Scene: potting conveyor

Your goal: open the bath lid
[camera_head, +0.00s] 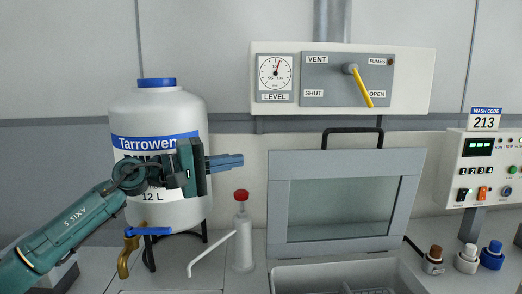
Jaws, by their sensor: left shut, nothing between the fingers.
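The bath lid (276,200) is a grey frame around a pale glass pane. It stands nearly upright behind an open grey basin (285,278), with a black bar handle (352,131) at its top edge. My left gripper (238,161) is shut and empty, its blue fingers pointing right. In the picture it is in front of the white tank and left of the lid, apart from the lid and its handle. My right gripper is not in view.
A white Tarrowen tank (180,108) with a brass tap (126,255) stands left. A white wash bottle (242,240) with a red cap stands between tank and lid. A vent panel (420,85) is above. Small capped bottles (467,260) and a control box (485,165) are right.

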